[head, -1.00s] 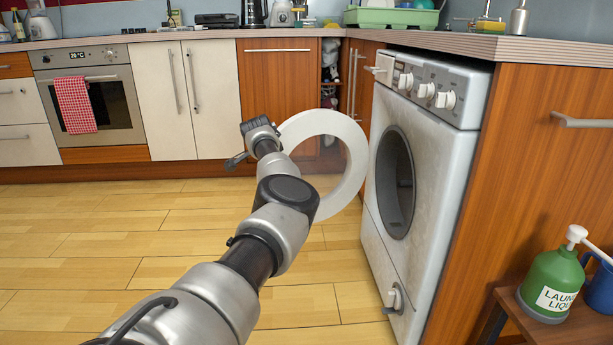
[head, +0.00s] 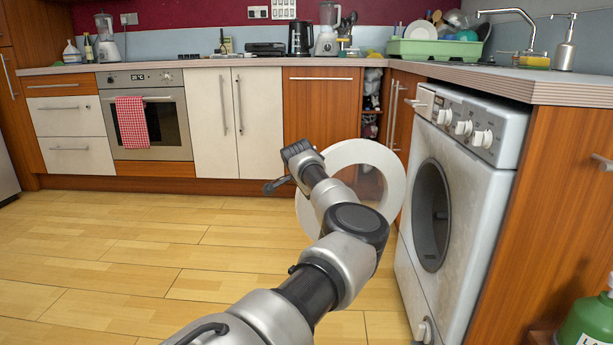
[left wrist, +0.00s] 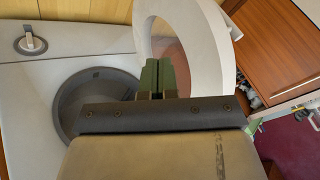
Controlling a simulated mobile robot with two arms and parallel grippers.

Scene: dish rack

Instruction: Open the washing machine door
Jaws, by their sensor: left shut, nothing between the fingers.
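The washing machine (head: 490,190) stands on the right under the counter. Its round door, a white ring (head: 393,190) with a see-through centre, stands swung wide open to the left of the machine. The dark round opening (head: 432,215) is uncovered. In the head view my left arm crosses in front of the door, and its fingertips cannot be made out. In the left wrist view my left gripper (left wrist: 160,77) shows its green fingers shut and empty, in front of the door ring (left wrist: 215,50) and beside the opening (left wrist: 90,95). My right gripper is not in view.
The wooden floor (head: 130,250) to the left is clear. An oven (head: 150,130) and white cupboards (head: 235,125) line the back. A green bottle (head: 590,325) stands at the lower right. The counter (head: 500,82) above the machine holds a green dish rack (head: 435,48).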

